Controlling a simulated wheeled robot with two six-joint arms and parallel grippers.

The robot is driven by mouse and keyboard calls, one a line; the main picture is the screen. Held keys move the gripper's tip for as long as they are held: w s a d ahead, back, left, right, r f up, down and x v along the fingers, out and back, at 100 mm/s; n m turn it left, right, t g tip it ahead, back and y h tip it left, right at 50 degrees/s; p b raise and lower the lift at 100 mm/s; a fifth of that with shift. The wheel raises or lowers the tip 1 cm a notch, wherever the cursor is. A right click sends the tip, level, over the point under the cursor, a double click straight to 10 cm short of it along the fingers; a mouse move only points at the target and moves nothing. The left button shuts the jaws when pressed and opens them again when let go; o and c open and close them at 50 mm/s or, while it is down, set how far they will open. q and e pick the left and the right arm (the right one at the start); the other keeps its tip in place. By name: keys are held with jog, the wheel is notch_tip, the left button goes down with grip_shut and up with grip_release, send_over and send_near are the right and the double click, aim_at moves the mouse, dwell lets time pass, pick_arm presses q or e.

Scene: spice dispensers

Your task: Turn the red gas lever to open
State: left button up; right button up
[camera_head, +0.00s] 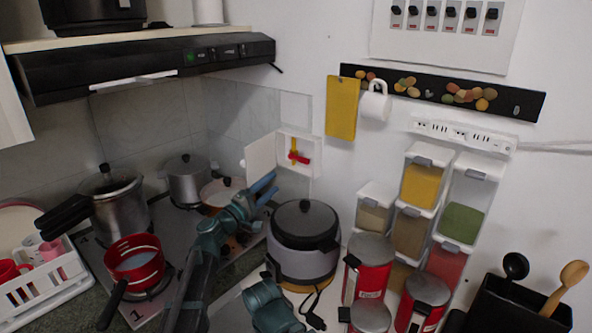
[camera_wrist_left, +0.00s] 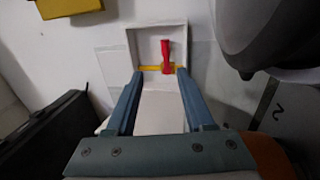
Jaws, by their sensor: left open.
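The red gas lever (camera_head: 299,157) sits in an open white wall box (camera_head: 314,150) in the head view. It lies across a yellow pipe (camera_head: 294,145), roughly at right angles to it. The lever (camera_wrist_left: 166,56) also shows in the left wrist view, inside the box (camera_wrist_left: 134,42). My left gripper (camera_head: 271,185) is open and empty, a little below and left of the lever in the head view. In the wrist view its two fingers (camera_wrist_left: 160,74) point at the box, with the lever between and beyond the tips. I see no contact.
The box's white door (camera_head: 261,153) is swung open to the left. A grey rice cooker (camera_head: 303,240) stands right of my left gripper. Pots, including a steel one (camera_head: 186,182), stand on the stove to the left. Red canisters (camera_head: 369,266) and spice dispensers (camera_head: 422,187) are to the right.

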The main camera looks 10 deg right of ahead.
aim_at(300, 158)
pick_arm(q)
jog(key=x, duration=0.4)
jog(key=p+x, duration=0.1)
jog(key=x, duration=0.4)
jog(key=f+p+x, duration=0.1)
jog(key=x, duration=0.4)
jog(key=shift+w+a+f, duration=0.1)
jog(key=shift+w, duration=0.35)
pick_arm(e)
jog(key=shift+w+r, duration=0.5)
jog(key=shift+r, duration=0.25)
pick_arm(q)
grip_shut()
